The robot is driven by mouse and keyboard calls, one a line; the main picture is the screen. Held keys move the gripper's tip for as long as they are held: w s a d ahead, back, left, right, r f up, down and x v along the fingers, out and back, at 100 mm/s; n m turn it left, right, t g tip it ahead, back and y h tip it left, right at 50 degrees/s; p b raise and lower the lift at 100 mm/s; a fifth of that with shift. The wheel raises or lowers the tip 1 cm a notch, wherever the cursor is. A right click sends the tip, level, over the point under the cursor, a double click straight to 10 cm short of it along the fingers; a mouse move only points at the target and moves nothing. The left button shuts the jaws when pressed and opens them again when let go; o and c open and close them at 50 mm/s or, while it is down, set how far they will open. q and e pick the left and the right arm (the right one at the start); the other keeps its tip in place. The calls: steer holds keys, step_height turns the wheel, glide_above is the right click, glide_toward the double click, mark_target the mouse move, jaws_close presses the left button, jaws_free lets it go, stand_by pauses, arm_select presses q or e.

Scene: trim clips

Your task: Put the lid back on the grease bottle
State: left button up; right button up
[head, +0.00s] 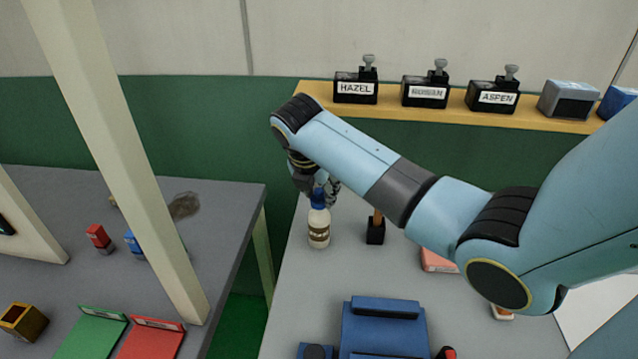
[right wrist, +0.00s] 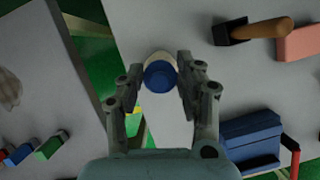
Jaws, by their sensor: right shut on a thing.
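The grease bottle (head: 319,228) is cream with a brown label and stands upright near the left edge of the right-hand table. A blue lid (head: 318,198) is right at the bottle's top; I cannot tell if it is fully seated. My right gripper (head: 319,192) comes down from above and is shut on the lid. In the right wrist view the blue lid (right wrist: 160,76) shows between the two fingers, with the cream bottle (right wrist: 158,58) partly hidden behind it. My left gripper is not in view.
A wooden-handled tool in a black block (head: 376,234) stands just right of the bottle. A blue case (head: 382,335) lies in front. A shelf (head: 440,118) with labelled black blocks runs behind. A gap separates the left table (head: 225,215), and a pale post (head: 125,150) crosses the left.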

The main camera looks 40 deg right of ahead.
steer(key=shift+p, duration=0.4)
stand_by(0.4)
steer(key=shift+f, duration=0.15)
stand_by(1.5)
steer(key=o, duration=0.9)
steer(key=shift+c, duration=0.2)
steer(key=shift+o, duration=0.4)
steer(key=o, duration=0.4)
steer(key=shift+r, duration=3.55)
